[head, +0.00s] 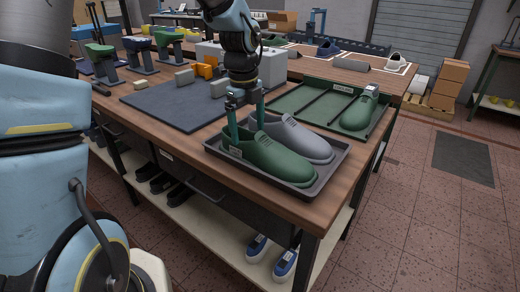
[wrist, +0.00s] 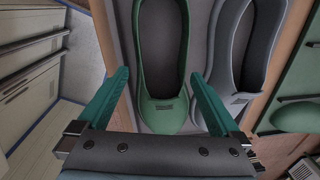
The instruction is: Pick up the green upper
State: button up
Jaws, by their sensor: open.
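The green upper (head: 268,160) lies in a dark grey tray (head: 325,178) near the table's front corner. A grey upper (head: 298,140) lies beside it in the same tray. My gripper (head: 246,128) is open above the heel end of the green upper. The right finger overlaps the edge of the grey upper (wrist: 232,80) in that view. I cannot tell whether either finger touches an upper.
A green tray (head: 290,100) with dark dividers and another green shoe form (head: 359,112) stands behind. A dark mat (head: 180,110) with small blocks lies to the left. Blue shoes (head: 285,262) sit on the lower shelf.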

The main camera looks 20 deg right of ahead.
jog(key=f, duration=0.3)
jog(key=shift+s+d+f+p, duration=0.2)
jog(key=shift+d+f+p, duration=0.05)
jog(key=shift+f+p, duration=0.15)
jog(key=shift+f, duration=0.55)
jog(key=shift+c, duration=0.4)
jog(key=c, duration=1)
